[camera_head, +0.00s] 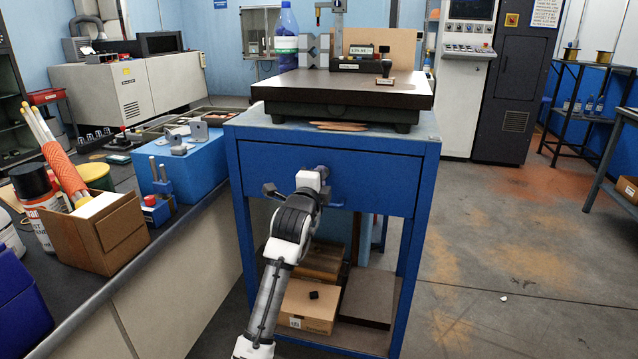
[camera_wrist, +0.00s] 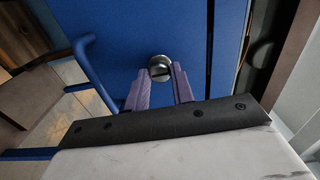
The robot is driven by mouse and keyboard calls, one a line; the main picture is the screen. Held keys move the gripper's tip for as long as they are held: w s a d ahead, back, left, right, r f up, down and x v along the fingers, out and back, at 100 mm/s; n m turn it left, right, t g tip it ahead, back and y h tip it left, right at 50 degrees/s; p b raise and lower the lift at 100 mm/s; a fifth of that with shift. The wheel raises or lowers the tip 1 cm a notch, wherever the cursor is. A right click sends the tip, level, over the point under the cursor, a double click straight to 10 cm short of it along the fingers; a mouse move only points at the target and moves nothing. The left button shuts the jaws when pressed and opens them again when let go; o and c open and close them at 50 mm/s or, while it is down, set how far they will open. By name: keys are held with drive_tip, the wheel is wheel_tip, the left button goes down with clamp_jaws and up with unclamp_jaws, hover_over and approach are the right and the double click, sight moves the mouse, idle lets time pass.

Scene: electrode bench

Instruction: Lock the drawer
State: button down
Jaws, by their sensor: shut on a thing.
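The blue drawer (camera_head: 375,190) sits in the blue bench and looks closed, its front flush with the frame. In the wrist view the drawer front (camera_wrist: 185,30) shows a round metal lock (camera_wrist: 159,67) with a dark slot across its face. My gripper (camera_head: 322,172) reaches the upper middle of the drawer front. In the wrist view its two fingers (camera_wrist: 160,80) stand on either side of the lock and are shut on it. The lock is hidden behind my gripper in the head view. A blue bar handle (camera_wrist: 93,75) stands out beside the lock.
Cardboard boxes (camera_head: 308,305) sit on the lower shelf. A crowded workbench (camera_head: 200,225) is close on the left. The floor (camera_head: 500,240) on the right is mostly clear.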

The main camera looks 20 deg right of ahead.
idle(0.5)
drive_tip(key=c, duration=1.2)
unclamp_jaws()
drive_tip(key=v, duration=1.3)
drive_tip(key=shift+s+a+b, duration=0.25)
drive_tip(key=shift+s+b, duration=0.1)
drive_tip(key=shift+b, duration=0.1)
